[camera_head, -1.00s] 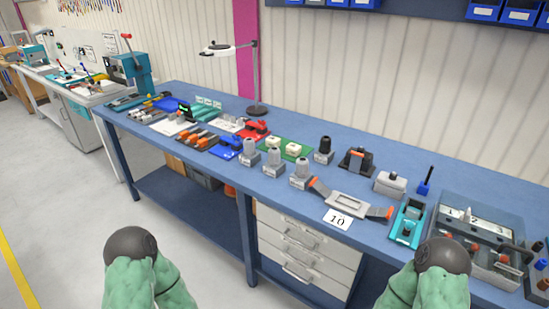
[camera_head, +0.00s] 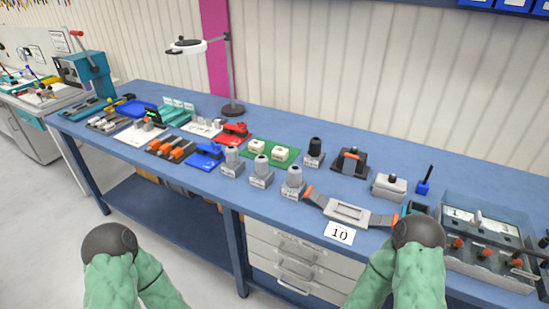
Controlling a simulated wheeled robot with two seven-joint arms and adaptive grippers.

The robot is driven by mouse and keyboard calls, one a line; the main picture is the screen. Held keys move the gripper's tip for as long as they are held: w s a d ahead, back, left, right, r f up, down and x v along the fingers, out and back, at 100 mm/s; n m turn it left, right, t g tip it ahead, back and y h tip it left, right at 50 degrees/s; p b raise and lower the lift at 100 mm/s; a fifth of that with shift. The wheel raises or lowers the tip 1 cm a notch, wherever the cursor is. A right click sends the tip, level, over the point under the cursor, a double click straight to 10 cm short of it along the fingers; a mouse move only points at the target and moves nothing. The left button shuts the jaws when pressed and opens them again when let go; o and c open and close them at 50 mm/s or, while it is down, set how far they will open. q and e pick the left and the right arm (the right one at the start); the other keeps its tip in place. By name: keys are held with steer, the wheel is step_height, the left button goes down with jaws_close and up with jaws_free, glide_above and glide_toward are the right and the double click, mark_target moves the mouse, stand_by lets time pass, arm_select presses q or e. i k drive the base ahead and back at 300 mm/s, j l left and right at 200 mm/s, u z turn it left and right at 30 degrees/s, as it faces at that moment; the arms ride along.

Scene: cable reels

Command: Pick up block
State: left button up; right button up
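No single block stands out. A grey block with a dark knob (camera_head: 389,186) and a small blue block with an upright dark pin (camera_head: 424,184) stand at the right. My two green-sleeved arms with dark round ends show at the bottom left and bottom right, in front of the bench. No gripper fingers show on either arm.
A clear-walled tray (camera_head: 488,275) is at the right end. A lamp (camera_head: 232,108) stands at the back. Drawers (camera_head: 292,262) sit below; open floor lies left.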

mark_target(280, 153)
steer(key=i+j, duration=0.95)
steer(key=j, duration=0.25)
steer(key=u, duration=0.05)
